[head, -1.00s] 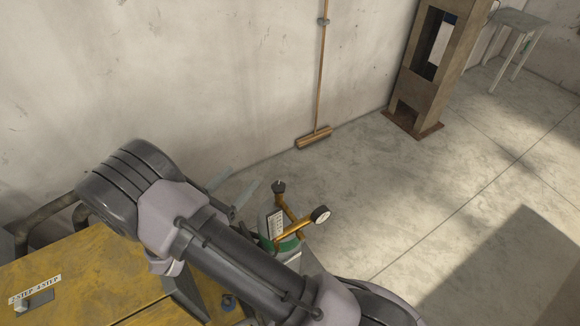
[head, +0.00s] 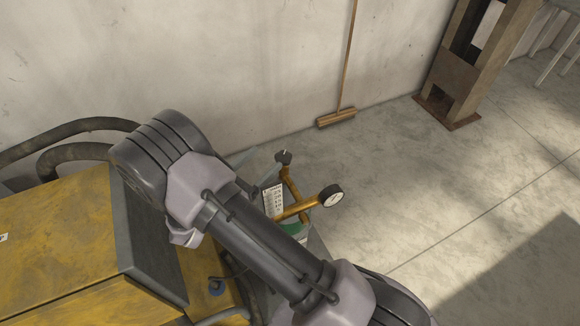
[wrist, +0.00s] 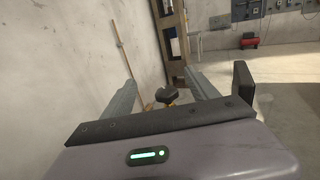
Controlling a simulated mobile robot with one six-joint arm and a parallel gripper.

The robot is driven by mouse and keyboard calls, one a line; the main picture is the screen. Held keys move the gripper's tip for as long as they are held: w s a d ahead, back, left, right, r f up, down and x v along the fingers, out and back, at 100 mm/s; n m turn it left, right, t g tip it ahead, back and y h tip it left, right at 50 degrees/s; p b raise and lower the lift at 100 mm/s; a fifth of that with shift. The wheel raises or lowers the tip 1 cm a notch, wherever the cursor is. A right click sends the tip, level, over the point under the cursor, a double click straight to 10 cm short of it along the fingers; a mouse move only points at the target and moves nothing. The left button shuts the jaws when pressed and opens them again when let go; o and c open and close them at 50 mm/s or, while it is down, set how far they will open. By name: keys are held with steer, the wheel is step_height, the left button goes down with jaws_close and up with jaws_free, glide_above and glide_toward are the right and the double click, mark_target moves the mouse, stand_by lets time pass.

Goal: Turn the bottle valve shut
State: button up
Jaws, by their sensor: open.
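The gas bottle (head: 293,232) stands upright, green and pale with a white label, partly hidden behind my arm in the head view. Its brass valve body (head: 298,209) carries a round gauge. The dark valve knob (head: 284,157) is at the top; it also shows in the wrist view (wrist: 166,95). My gripper (head: 262,162) is open, its grey fingers just left of the knob in the head view. In the wrist view my gripper (wrist: 160,77) has the knob between its spread fingers in the picture, toward the tips. I cannot tell whether a finger touches it.
A yellow machine (head: 60,240) with dark hoses stands left of the bottle. A broom (head: 337,118) leans on the wall behind. A rusty steel frame (head: 462,70) stands at the back right. The concrete floor right of the bottle is clear.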

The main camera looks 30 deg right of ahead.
steer(key=b, duration=0.4)
glide_toward(283, 159)
steer(key=w+d, duration=0.1)
steer(key=x, duration=1.2)
steer(key=shift+w+d+f, duration=0.2)
steer(key=shift+w+d, duration=0.05)
steer(key=c, duration=1.4)
steer(key=shift+o, duration=0.2)
